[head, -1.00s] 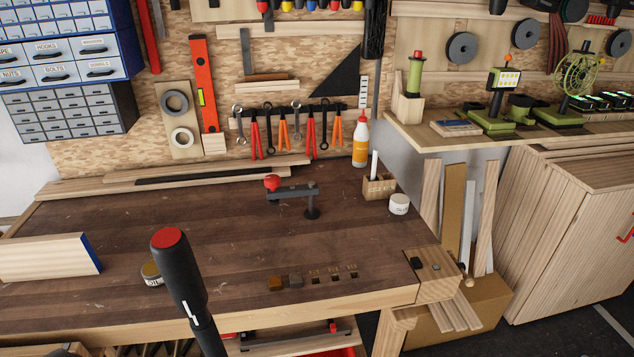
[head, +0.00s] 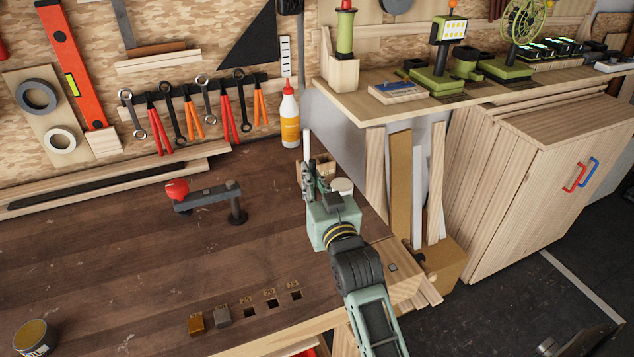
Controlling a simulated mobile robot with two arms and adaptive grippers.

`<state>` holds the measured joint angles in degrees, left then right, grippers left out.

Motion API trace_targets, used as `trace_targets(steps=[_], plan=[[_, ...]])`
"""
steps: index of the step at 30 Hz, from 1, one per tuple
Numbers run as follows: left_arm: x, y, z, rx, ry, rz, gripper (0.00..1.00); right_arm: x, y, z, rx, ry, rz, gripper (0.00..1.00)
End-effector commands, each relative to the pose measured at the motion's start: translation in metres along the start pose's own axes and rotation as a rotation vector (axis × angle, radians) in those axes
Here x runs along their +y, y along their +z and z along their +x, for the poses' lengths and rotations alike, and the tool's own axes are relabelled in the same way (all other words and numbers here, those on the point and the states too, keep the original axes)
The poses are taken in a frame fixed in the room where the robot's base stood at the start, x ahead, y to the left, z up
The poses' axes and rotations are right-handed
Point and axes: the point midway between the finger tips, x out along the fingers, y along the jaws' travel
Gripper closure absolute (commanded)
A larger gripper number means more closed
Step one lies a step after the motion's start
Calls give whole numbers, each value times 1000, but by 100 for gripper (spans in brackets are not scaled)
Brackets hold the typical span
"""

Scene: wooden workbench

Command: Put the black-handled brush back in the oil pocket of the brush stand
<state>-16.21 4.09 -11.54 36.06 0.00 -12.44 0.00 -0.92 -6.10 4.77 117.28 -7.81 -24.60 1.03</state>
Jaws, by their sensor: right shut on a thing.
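My right gripper (head: 312,182) is at the right end of the workbench, in front of the brush stand (head: 326,165). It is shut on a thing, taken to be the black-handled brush. The brush cannot be made out against the gripper's dark fingers. The gripper hides most of the wooden stand, including its pocket labels, so I cannot tell whether the brush is above, beside or inside a pocket. A white handle (head: 306,145) rises upright at the stand's left side. My left gripper is not in view.
A white jar (head: 341,187) stands close to the right of my gripper. A glue bottle (head: 289,115) is behind the stand. A red-knobbed clamp (head: 205,196) stands on the bench (head: 110,245) to the left, with clear bench between. A round tin (head: 35,338) is at lower left.

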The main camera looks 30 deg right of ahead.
Motion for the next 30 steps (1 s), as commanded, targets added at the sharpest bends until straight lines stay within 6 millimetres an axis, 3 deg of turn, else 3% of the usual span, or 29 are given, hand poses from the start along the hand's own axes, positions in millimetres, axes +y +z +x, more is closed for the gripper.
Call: trace_targets(steps=[3, 9, 15, 23, 30], plan=[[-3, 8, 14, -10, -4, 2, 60, 19, -6, 44, 13, 46, 2, 100], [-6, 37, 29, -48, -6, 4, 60, 49, -28, 107, 20, 113, -1, 100], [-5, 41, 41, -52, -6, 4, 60, 71, -56, 151, 26, 154, -4, 100], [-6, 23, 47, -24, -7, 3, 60, 83, -71, 174, 25, 171, -6, 100], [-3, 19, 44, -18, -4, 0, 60, 83, -30, 174, 22, 172, -6, 100]])
